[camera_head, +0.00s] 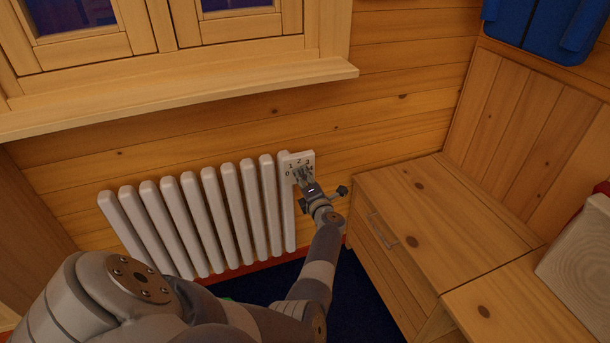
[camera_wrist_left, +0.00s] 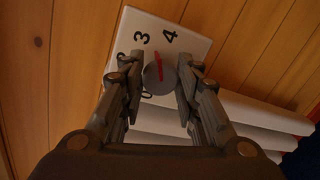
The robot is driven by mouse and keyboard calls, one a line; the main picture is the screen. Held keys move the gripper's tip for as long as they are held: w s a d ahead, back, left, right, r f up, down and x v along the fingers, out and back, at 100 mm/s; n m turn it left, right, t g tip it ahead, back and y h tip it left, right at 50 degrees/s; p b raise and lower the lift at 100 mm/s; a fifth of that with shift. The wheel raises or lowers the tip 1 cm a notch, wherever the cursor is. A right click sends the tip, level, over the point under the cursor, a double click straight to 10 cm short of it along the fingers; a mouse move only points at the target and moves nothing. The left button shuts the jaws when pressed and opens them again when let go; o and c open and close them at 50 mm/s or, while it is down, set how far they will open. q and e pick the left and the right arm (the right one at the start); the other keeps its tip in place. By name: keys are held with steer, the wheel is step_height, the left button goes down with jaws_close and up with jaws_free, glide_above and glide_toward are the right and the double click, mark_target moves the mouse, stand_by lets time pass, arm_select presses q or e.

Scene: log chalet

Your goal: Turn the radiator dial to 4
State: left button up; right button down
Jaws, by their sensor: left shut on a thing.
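The white radiator panel (camera_head: 310,156) with black numbers is at the right end of the radiator; it also shows in the left wrist view (camera_wrist_left: 192,41). There the round grey dial (camera_wrist_left: 158,77) carries a red mark that appears to point between the 3 (camera_wrist_left: 142,37) and the 4 (camera_wrist_left: 169,37). My left gripper (camera_head: 303,176) is at the panel. In the left wrist view its fingers (camera_wrist_left: 160,82) are shut on the dial, one on each side. The dial is hidden behind the gripper in the head view. My right gripper is not in view.
The white ribbed radiator (camera_head: 205,215) stands along the log wall, under a window sill (camera_head: 200,85). A wooden cabinet (camera_head: 440,205) with a drawer handle stands close on the right of my left forearm. Dark blue floor (camera_head: 350,300) shows between radiator and cabinet.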

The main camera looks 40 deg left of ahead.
arm_select(q)
steer(key=m, duration=0.1)
steer(key=m+p, duration=0.1)
steer(key=m, duration=0.1)
steer(key=m+g, duration=0.1)
steer(key=shift+w+d+m+p, duration=0.2)
steer(key=shift+w+m+p, duration=0.1)
steer(key=shift+m, duration=0.1)
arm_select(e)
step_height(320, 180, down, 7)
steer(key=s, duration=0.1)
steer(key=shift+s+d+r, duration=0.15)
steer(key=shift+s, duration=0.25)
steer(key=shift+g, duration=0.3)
arm_select(q)
steer(key=o, duration=0.9)
steer(key=shift+o, duration=0.9)
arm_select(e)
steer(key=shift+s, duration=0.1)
